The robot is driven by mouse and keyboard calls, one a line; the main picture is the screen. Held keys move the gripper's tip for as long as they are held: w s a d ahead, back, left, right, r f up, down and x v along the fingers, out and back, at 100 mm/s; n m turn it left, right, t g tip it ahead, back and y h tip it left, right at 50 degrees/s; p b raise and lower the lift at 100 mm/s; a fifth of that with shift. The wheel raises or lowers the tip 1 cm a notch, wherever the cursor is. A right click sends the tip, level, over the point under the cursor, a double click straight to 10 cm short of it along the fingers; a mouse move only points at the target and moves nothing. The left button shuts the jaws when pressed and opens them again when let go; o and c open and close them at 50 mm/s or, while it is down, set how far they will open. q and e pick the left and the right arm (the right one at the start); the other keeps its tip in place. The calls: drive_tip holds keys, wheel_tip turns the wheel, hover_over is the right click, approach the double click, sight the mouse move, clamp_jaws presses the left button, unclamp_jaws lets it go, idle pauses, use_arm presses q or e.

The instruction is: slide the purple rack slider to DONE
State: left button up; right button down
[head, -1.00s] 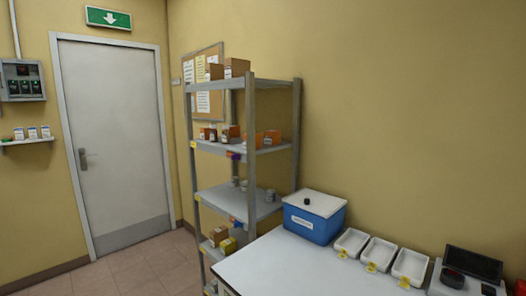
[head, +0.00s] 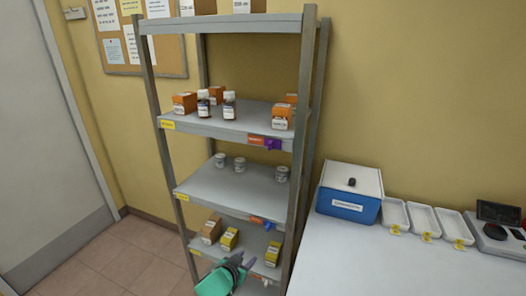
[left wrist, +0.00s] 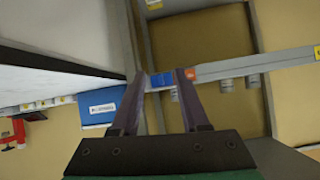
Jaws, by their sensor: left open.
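The purple rack slider (head: 272,144) sits on the front edge of the upper-middle shelf, near the right post. An orange label (head: 256,140) is just left of it. My left gripper (head: 248,266) is low in the head view, in front of the lower shelves and well below the purple slider. In the left wrist view its two fingers (left wrist: 161,88) are apart with nothing held. A blue slider (left wrist: 160,80) shows beyond and between the fingertips; it is on the shelf edge below the purple one in the head view (head: 267,225). My right gripper is out of view.
The grey shelf rack (head: 300,130) holds orange boxes, dark bottles, white jars and yellow boxes. A white table (head: 390,265) stands to the right with a blue box (head: 348,207) and several white trays (head: 425,220). Floor is open at lower left.

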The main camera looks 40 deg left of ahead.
use_arm(q)
wheel_tip(320, 180, up, 16)
drive_tip(key=w+a+t+y+p, duration=0.1)
drive_tip(key=w+a+t, duration=0.1)
drive_tip(key=t, duration=0.1)
drive_tip(key=n+t+y+p, duration=0.1)
drive_tip(key=t+p, duration=0.1)
drive_tip(key=t, duration=0.1)
approach(269, 144)
drive_tip(key=d+v, duration=0.1)
drive_tip(key=v, duration=0.5)
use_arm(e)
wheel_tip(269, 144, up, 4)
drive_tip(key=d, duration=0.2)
use_arm(q)
drive_tip(key=b+x, duration=0.3)
drive_tip(key=x, duration=0.2)
drive_tip(key=b+x, duration=0.3)
drive_tip(key=x, duration=0.1)
drive_tip(key=a+b+x, duration=0.1)
drive_tip(key=b+x, duration=0.2)
drive_tip(key=x, duration=0.2)
drive_tip(key=shift+w, duration=0.15)
drive_tip(key=shift+w+a, duration=0.1)
drive_tip(key=shift+w, duration=0.15)
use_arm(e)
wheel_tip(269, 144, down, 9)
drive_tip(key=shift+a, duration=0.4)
